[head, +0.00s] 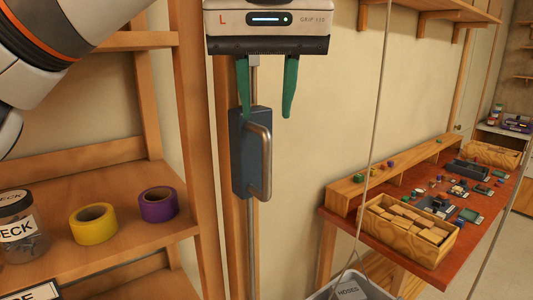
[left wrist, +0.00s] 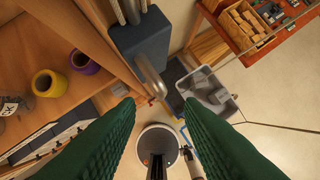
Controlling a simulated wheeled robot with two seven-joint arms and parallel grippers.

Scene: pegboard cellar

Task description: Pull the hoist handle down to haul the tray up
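The hoist handle (head: 265,162) is a grey metal D-shaped grip on a blue-grey block (head: 240,150), which sits on a vertical rod beside a wooden post. The handle also shows in the left wrist view (left wrist: 152,75). My left gripper (head: 267,115), marked L, points down just above the handle. Its green fingers are spread wide with nothing between them; the left fingertip overlaps the block's top in the head view. My right gripper is out of view.
A wooden shelf at left holds a yellow tape roll (head: 93,224), a purple tape roll (head: 158,204) and a jar (head: 20,232). A red-topped workbench (head: 398,262) with a wooden box (head: 372,218) and small parts stands at right. Thin cords cross the space right of the handle.

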